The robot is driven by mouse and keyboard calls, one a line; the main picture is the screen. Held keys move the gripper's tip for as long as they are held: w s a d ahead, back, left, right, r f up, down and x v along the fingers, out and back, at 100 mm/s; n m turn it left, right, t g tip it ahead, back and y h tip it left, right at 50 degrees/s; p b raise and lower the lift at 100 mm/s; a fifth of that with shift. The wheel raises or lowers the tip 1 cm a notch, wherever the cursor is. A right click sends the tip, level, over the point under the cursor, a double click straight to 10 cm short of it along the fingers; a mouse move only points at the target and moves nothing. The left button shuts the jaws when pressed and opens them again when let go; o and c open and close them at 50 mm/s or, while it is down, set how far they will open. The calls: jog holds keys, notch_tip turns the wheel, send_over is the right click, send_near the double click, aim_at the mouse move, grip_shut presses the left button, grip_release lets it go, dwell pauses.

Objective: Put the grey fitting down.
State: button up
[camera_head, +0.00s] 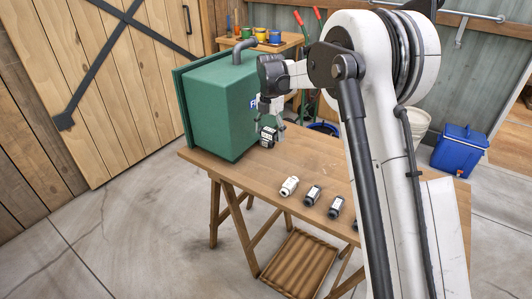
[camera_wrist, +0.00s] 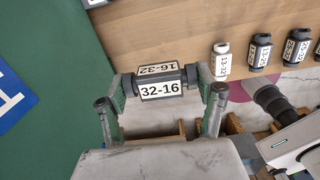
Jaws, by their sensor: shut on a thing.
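My gripper (camera_head: 270,118) is shut on the grey fitting (camera_head: 268,138), a dark short cylinder. In the wrist view the fitting (camera_wrist: 159,90) lies crosswise between the two fingertips of my gripper (camera_wrist: 165,80), with white labels reading "32-16" and "16-32". In the head view it shows just right of the green box, over the far part of the wooden table (camera_head: 310,160). I cannot tell whether it touches the tabletop.
The large green box (camera_head: 215,105) stands close on the left of my gripper. Bare tabletop lies between. A blue cooler (camera_head: 460,150) stands on the floor at right.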

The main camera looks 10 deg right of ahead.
jog(key=shift+w+a, duration=0.2)
jog(key=shift+a, duration=0.1)
jog(key=shift+w+d+f, duration=0.15)
jog(key=shift+w+f, duration=0.05)
jog(key=shift+w, duration=0.05)
jog(key=w+d+f, duration=0.4)
jog(key=d, duration=0.1)
jog(key=w+d+f, duration=0.2)
jog(key=w+d, duration=0.1)
jog(key=shift+f, duration=2.25)
jog(key=shift+f+b, duration=0.6)
jog(key=shift+b, duration=0.1)
jog(key=o, duration=1.2)
jog(key=shift+d, duration=0.1)
jog(key=shift+c, duration=0.2)
jog(key=shift+n, duration=0.3)
